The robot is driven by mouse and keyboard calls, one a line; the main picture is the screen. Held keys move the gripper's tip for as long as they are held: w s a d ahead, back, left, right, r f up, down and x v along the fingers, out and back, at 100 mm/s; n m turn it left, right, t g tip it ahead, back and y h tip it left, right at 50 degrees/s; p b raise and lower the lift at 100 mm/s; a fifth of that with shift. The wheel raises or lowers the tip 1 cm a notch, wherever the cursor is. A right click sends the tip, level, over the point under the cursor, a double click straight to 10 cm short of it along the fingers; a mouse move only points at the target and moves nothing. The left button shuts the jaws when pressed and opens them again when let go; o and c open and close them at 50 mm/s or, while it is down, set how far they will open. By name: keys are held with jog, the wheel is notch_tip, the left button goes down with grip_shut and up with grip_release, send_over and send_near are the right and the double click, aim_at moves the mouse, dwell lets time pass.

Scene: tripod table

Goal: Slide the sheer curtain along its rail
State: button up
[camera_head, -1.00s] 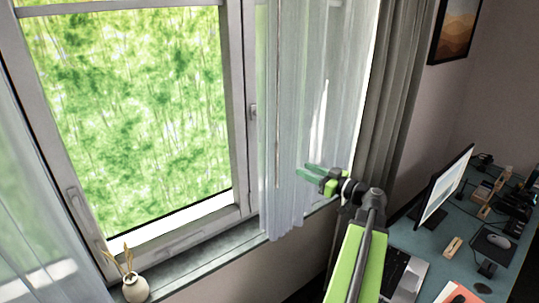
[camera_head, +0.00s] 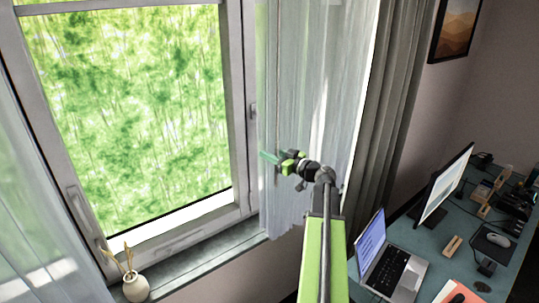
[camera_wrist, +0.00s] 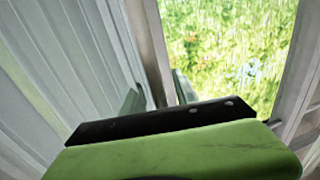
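The sheer curtain (camera_head: 330,95) hangs in pale folds at the right side of the window in the head view. A thin brown wand (camera_head: 277,75) hangs along its left part. My gripper (camera_head: 268,157) is at the curtain's left part, with its green fingertips pointing left, close to the wand. In the wrist view the curtain (camera_wrist: 60,60) fills the left side. My two fingers (camera_wrist: 158,98) stand apart there, with a grey-brown vertical strip between them. I cannot tell whether that strip is the wand or the window frame. The rail is out of view.
The window frame (camera_head: 240,110) and sill (camera_head: 205,262) are left of my gripper, with a vase (camera_head: 135,287) on the sill. Another sheer curtain (camera_head: 35,215) hangs far left. A grey drape (camera_head: 392,100) and a desk (camera_head: 440,240) with a laptop (camera_head: 390,262) are right.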

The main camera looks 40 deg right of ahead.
grip_shut()
dwell(1.3)
